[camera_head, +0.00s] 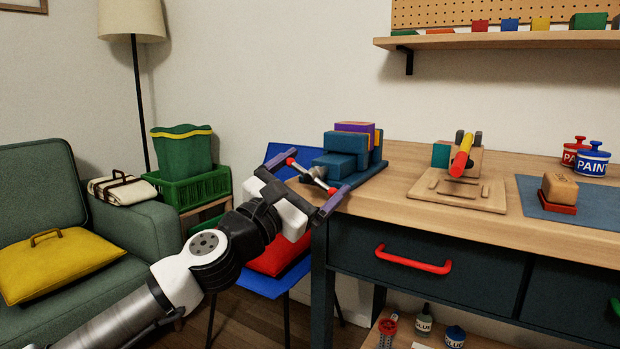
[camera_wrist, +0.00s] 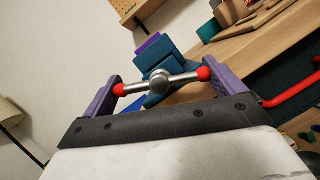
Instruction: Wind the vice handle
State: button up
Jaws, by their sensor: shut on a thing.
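The blue vice (camera_head: 345,160) stands at the left end of the workbench, with a purple block (camera_head: 354,127) at its top. Its handle (camera_head: 311,174) is a silver bar with red knobs at both ends and a round hub in the middle. My gripper (camera_head: 308,180) is shut on the handle, its two purple fingers against the red knobs. In the wrist view the handle (camera_wrist: 180,78) spans the fingers of the gripper (camera_wrist: 164,79), tilted slightly up to the right. The vice (camera_wrist: 165,55) shows behind it, its lower part hidden.
A red drawer handle (camera_head: 413,262) juts out below. A blue chair (camera_head: 262,283) with a red cushion stands beneath my arm.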

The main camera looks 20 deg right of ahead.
jog(key=shift+r, duration=0.1)
jog(key=o, duration=0.6)
jog(key=p+v, duration=0.1)
jog(key=v, duration=1.2)
jog(key=shift+s+a, duration=0.15)
jog(key=shift+a, duration=0.15)
